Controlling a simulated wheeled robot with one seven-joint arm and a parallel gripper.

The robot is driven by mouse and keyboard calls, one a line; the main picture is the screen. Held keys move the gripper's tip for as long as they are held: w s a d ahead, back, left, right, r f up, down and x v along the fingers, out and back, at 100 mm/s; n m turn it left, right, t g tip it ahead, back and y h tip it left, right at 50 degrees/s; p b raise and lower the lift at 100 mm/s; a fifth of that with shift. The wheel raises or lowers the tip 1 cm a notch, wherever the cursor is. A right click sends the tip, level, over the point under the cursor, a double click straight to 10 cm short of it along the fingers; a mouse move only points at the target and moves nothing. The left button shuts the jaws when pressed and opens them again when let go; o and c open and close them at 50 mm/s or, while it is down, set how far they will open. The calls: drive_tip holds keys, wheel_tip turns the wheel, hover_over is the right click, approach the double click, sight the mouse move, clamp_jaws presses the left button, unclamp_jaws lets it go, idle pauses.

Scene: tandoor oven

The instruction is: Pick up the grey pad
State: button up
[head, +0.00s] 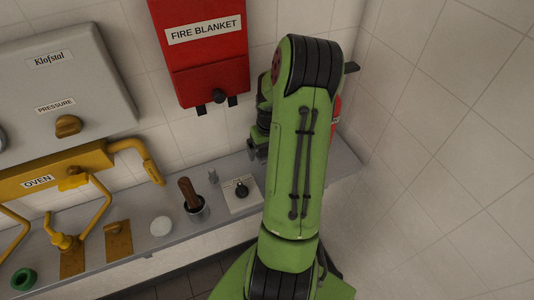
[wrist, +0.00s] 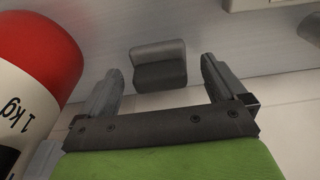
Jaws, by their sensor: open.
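The grey pad (wrist: 158,74) is a small dark grey block with a lighter rounded top. It sits on the grey shelf, in the upper middle of the wrist view. My gripper (wrist: 161,68) is open, with one finger to the left of the pad and one to the right. A gap shows between the pad and each finger, so neither appears to touch it. In the head view my green arm covers the shelf's right part, and I cannot make out the pad there.
A red and white cylinder (wrist: 35,65) marked "1 kg" stands close left of my gripper. The shelf (head: 345,160) ends at the tiled right wall. A pestle in a mortar (head: 195,208) and a white plate with a black knob (head: 241,193) lie left of my arm.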

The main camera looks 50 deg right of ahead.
drive_tip(key=shift+w+d+f, duration=0.1)
drive_tip(key=shift+f, duration=0.5)
drive_tip(key=c, duration=1.1)
drive_tip(key=shift+r, duration=0.1)
drive_tip(key=shift+c, duration=0.2)
